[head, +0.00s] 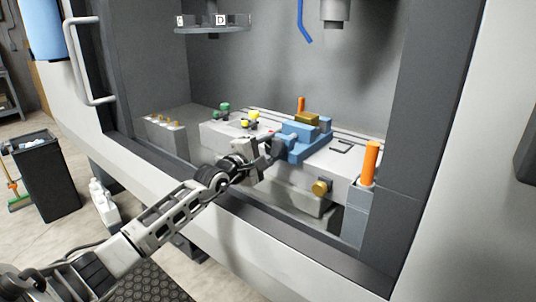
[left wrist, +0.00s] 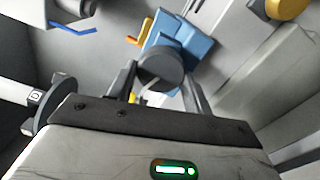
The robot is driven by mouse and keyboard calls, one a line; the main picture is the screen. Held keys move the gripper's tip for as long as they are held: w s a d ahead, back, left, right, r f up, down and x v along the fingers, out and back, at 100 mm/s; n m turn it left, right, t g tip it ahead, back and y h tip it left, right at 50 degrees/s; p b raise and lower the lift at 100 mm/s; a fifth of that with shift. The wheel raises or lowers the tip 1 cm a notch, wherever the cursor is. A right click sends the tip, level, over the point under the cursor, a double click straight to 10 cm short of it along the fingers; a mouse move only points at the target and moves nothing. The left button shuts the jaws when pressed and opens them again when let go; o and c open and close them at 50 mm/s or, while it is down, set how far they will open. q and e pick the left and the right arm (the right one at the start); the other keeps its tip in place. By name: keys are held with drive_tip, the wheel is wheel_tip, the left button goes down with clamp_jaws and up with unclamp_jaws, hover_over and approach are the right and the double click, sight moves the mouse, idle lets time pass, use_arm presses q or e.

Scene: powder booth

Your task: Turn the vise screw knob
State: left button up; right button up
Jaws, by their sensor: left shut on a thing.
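The blue vise (head: 309,149) stands on the grey bed inside the booth, with a brass-coloured block (head: 306,118) on its top. It also shows in the left wrist view (left wrist: 192,42). My left gripper (head: 272,146) is at the vise's near left side. In the left wrist view, the round dark grey screw knob (left wrist: 161,67) sits between the two fingers of that gripper, which are shut on it. In the head view the gripper partly hides the knob. My right gripper is in neither view.
An orange cylinder (head: 370,163) stands at the bed's right end, and a brass knob (head: 321,187) is on its front. Green knobs (head: 223,111) and yellow knobs (head: 253,116) are left of the vise. A blue hose (head: 304,22) and a lettered disc (head: 211,29) hang above.

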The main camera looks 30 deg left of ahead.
use_arm(q)
drive_tip(key=m+b, duration=0.2)
drive_tip(key=m, duration=0.1)
drive_tip(key=shift+f, duration=0.25)
drive_tip(key=m+b, duration=0.3)
drive_tip(key=b, duration=0.1)
drive_tip(key=shift+r+m+b, duration=0.2)
drive_tip(key=shift+m+b, duration=0.7)
drive_tip(key=shift+b, duration=0.25)
drive_tip(key=shift+m+b, duration=0.35)
drive_tip(key=shift+m, duration=0.05)
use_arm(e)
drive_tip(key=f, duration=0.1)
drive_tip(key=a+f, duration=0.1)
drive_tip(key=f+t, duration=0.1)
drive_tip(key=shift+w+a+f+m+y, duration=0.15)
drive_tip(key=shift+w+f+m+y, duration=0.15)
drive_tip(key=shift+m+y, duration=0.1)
use_arm(q)
drive_tip(key=shift+r, duration=0.15)
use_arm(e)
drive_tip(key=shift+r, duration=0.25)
use_arm(q)
drive_tip(key=o, duration=1)
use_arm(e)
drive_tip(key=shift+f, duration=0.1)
